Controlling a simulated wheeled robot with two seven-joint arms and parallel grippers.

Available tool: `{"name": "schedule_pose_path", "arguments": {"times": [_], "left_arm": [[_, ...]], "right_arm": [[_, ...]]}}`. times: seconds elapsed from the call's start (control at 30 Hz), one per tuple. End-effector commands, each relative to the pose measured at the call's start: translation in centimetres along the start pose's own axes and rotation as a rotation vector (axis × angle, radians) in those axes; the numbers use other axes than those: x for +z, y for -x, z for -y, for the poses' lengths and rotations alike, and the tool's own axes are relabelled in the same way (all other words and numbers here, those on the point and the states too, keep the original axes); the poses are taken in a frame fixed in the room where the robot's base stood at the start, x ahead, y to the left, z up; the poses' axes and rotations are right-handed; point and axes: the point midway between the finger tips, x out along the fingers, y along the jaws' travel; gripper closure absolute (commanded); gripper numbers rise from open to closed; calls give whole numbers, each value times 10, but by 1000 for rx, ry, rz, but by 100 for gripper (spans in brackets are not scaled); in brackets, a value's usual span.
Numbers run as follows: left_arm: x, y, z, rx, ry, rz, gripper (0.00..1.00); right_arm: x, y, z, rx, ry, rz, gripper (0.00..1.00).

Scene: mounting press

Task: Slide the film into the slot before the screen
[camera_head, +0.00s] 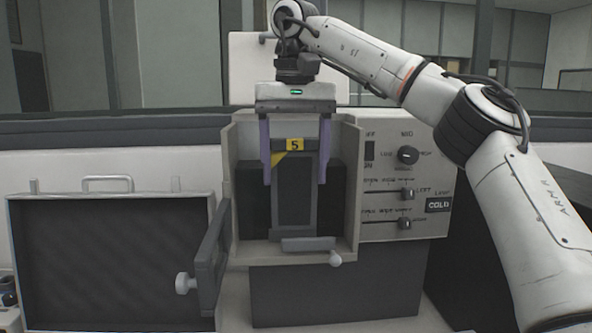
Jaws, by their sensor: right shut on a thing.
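The film (295,205) looks like a tall dark grey frame with a yellow tag marked 5 near its top. It stands upright within the open-fronted housing of the press (350,190). My right gripper (296,178) comes from above, its two purple fingers shut on the film's left and right sides near the top. A dark panel (252,200), perhaps the screen, shows behind the film on both sides. The slot cannot be made out; a grey latch bar (308,244) lies at the film's lower edge, so I cannot tell whether the film's bottom is seated. My left gripper is not in view.
A grey door (212,262) with a white knob stands swung open at the housing's left. A control panel (404,185) with a dial and sliders is on the right. An open dark-lined case (110,262) lies at the left. Windows are behind.

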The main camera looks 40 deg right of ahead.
Motion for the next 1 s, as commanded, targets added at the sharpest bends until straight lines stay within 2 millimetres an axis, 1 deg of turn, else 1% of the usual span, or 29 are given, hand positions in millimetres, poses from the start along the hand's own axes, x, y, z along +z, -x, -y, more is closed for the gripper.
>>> {"name": "schedule_pose_path", "arguments": {"times": [0.03, 0.17, 0.43, 0.6, 1.0], "left_arm": [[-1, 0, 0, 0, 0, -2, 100], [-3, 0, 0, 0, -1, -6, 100], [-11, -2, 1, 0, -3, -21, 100], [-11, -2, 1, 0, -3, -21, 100], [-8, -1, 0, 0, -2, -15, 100]], "right_arm": [[-7, -2, 0, 1, -3, 2, 70], [-5, -1, 0, 1, 1, 0, 70], [-13, -4, 1, 0, 0, 0, 70], [-18, -6, 1, 1, 0, 0, 70], [-21, -6, 1, 0, -1, 0, 70]]}}
